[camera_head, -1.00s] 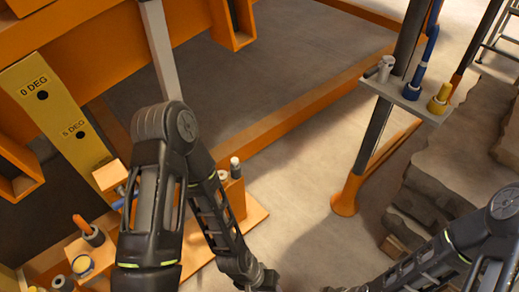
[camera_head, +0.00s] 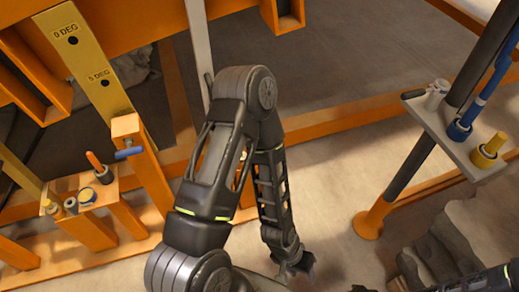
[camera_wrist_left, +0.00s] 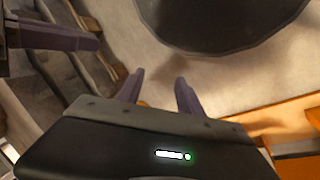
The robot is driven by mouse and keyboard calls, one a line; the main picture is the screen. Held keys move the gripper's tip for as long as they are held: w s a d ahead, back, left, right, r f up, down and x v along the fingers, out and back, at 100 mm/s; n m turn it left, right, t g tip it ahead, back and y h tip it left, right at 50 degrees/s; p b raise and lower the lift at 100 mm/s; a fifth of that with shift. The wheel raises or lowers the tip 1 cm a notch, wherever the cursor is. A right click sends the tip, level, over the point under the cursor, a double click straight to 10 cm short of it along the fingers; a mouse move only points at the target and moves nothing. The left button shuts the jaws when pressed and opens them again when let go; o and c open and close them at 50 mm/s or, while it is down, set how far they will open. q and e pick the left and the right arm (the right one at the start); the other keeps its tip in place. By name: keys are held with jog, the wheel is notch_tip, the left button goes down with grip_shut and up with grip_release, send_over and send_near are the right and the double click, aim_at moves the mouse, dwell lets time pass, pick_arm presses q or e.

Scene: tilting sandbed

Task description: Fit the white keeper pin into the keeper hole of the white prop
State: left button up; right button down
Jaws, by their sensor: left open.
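A white pin-like piece (camera_head: 436,93) with a grey handle stands at the far end of the small grey shelf in the head view; I take it for the keeper pin. A pale upright bar (camera_head: 198,50) at top centre may be the white prop; no keeper hole shows on it. My left gripper (camera_head: 296,268) hangs low at bottom centre, well apart from both. In the left wrist view its two fingers (camera_wrist_left: 161,90) are apart with nothing between them. My right arm enters at the bottom right. A purple-grey finger (camera_wrist_left: 55,37) in the wrist view may be my right gripper's.
An orange bench (camera_head: 65,190) with small parts stands left, below a yellow degree plate (camera_head: 85,60). Rough rock (camera_head: 450,245) lies at lower right.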

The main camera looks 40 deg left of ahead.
pick_arm(q)
jog(key=w+a+f+n+t+y+b, duration=0.45)
jog(key=w+a+f+y+b, duration=0.25)
jog(key=w+a+f+b, duration=1.15)
jog(key=w+a+r+n+t+y+b, duration=0.1)
jog(key=w+a+r+t+y+b, duration=0.15)
jog(key=w+a+y+b, duration=0.4)
jog(key=w+a+r+n+y+b, duration=0.5)
jog(key=w+a+r+y+b, duration=0.2)
jog(key=a+r, duration=0.1)
pick_arm(e)
notch_tip(320, 180, down, 33)
jog(key=w+d, duration=0.1)
jog(key=w, duration=0.1)
jog(key=shift+w+d+t, duration=0.3)
jog(key=shift+d, duration=0.1)
